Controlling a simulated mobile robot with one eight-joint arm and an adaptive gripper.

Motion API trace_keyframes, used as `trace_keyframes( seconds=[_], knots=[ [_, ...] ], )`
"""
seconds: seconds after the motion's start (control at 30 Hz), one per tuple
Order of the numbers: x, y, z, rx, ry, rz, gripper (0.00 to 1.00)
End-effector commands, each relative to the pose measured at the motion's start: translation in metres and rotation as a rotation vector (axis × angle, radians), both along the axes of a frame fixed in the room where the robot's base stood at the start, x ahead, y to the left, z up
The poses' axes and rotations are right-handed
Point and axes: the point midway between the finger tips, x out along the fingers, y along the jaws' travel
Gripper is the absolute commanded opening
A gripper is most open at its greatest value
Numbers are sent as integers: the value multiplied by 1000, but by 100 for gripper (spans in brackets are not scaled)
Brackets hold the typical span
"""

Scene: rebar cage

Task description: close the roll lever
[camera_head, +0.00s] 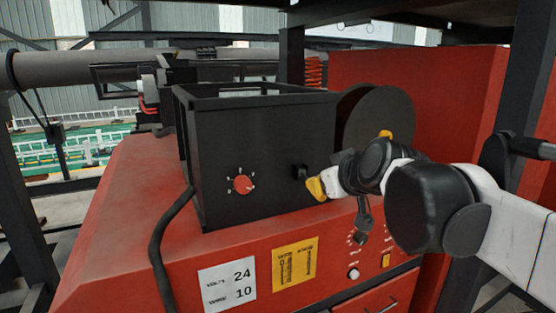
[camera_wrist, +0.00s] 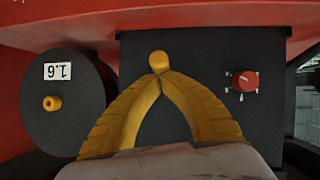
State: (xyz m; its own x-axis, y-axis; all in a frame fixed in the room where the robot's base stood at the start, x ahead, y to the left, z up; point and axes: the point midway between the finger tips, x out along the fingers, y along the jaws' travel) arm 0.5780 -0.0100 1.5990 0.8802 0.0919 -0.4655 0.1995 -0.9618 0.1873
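The black box (camera_head: 265,155) on the red machine carries a small black lever part (camera_head: 300,172) on its front face, right of a red dial. My gripper (camera_head: 318,188) has its yellow fingers at that part, coming from the right. In the wrist view, the two fingers of my gripper (camera_wrist: 160,74) come together at the tips. A round yellow knob (camera_wrist: 158,61), which looks like the lever's end, sits right at the fingertips. The fingers hide whatever is below it, so I cannot tell whether they grip the lever.
The red dial (camera_head: 243,185) also shows in the wrist view (camera_wrist: 245,81). A dark spool (camera_head: 378,118) stands right of the box, and in the wrist view the spool (camera_wrist: 60,125) bears a 1.6 label. A black cable (camera_head: 160,240) hangs at the box's left.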

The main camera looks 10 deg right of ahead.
Motion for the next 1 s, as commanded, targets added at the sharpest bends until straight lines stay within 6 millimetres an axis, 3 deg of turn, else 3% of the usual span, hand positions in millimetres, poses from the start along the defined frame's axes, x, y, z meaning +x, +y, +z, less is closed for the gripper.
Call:
trace_keyframes(
  seconds=[0.4,1.0],
  knots=[
    [0,0,-13,-1,3,1,0],
    [0,0,-12,-1,3,2,0]
  ],
)
